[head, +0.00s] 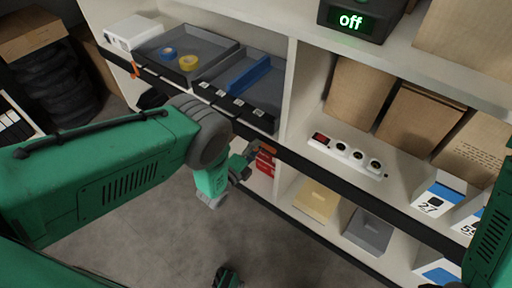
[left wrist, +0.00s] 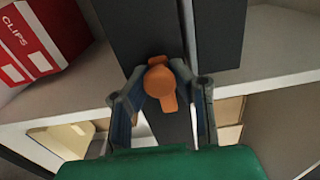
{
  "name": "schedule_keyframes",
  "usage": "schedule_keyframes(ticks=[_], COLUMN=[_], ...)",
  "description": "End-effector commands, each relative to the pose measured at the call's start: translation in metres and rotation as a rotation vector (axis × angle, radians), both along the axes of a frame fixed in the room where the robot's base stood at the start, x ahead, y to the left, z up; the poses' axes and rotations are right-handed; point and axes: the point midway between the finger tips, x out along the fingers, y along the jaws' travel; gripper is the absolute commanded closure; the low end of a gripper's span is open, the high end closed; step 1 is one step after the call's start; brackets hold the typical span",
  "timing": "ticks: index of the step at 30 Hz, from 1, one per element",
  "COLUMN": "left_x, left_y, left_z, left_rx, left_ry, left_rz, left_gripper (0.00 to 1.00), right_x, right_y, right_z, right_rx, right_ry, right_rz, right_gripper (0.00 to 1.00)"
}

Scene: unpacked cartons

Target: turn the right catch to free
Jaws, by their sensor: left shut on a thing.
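The right catch (left wrist: 160,82) is an orange piece with a rounded head and a short tab, set against a dark bar (left wrist: 150,30) in the left wrist view. My left gripper (left wrist: 164,75) has its two fingers on either side of the catch's head and is shut on it. In the head view my left gripper (head: 243,166) is at the shelf's dark front bar, and the catch there is hidden by it. A second orange catch (head: 134,70) shows at the left end of the bar.
A red CLIPS box (left wrist: 28,45) stands close to my left gripper. Grey trays (head: 185,75) with tape rolls, a power strip (head: 345,154) and cartons (head: 415,115) fill the shelves. A display reads "Off" (head: 350,21). The floor in front is clear.

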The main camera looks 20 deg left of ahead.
Motion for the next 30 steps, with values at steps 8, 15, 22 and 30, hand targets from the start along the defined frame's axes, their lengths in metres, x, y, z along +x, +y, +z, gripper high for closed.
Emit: schedule_keyframes(ticks=[8, 15, 22, 30], left_x=[-0.006, -0.004, -0.007, -0.051], left_y=[-0.001, -0.001, 0.001, 0.017], left_z=[-0.007, -0.004, -0.003, -0.004], left_rx=[0.004, 0.002, 0.001, 0.003], left_ry=[0.019, 0.010, 0.008, 0.013], left_rz=[-0.003, -0.002, -0.001, -0.001], left_gripper=[1.00, 0.56, 0.56, 0.56], right_x=[0.000, 0.000, -0.002, -0.002], right_y=[0.000, 0.000, 0.000, 0.000], right_z=[0.000, 0.000, 0.001, 0.001], right_rx=[0.000, 0.000, 0.000, 0.000], right_ry=[0.000, 0.000, -0.002, -0.003], right_rz=[0.000, 0.000, 0.000, 0.000], right_gripper=[0.60, 0.60, 0.60, 0.60])
